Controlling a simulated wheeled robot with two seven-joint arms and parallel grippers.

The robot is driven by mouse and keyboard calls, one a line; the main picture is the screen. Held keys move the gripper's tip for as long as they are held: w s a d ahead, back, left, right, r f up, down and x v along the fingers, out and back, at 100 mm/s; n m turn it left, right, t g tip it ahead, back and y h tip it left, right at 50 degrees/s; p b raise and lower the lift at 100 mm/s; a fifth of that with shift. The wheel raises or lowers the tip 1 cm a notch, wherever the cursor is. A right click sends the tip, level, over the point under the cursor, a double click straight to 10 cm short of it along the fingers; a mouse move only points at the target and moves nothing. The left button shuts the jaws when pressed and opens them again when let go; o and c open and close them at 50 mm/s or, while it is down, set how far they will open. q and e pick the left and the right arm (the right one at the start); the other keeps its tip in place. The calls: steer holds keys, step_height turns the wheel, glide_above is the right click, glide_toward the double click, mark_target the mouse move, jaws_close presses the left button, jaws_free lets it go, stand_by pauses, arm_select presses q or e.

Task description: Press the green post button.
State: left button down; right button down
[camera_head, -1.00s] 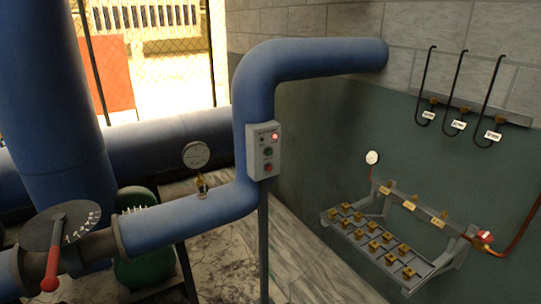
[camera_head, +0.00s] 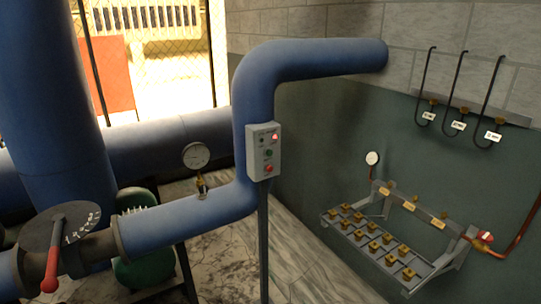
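The green button (camera_head: 268,154) is a small dark green disc on the front of a grey control box (camera_head: 256,150). The box sits on top of a thin grey post (camera_head: 264,235), in front of the blue pipe. A red button (camera_head: 269,168) is just below the green one. A lit red lamp (camera_head: 275,137) is near the top right of the box. Neither of my grippers shows in the head view, and nothing covers the front of the box.
A large blue pipe (camera_head: 253,90) bends behind the box. A valve lever with a red knob (camera_head: 49,285) is at lower left, and a gauge (camera_head: 196,156) stands on the pipe. A rack (camera_head: 385,245) with brass fittings is at right, below hanging black hoses (camera_head: 459,80).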

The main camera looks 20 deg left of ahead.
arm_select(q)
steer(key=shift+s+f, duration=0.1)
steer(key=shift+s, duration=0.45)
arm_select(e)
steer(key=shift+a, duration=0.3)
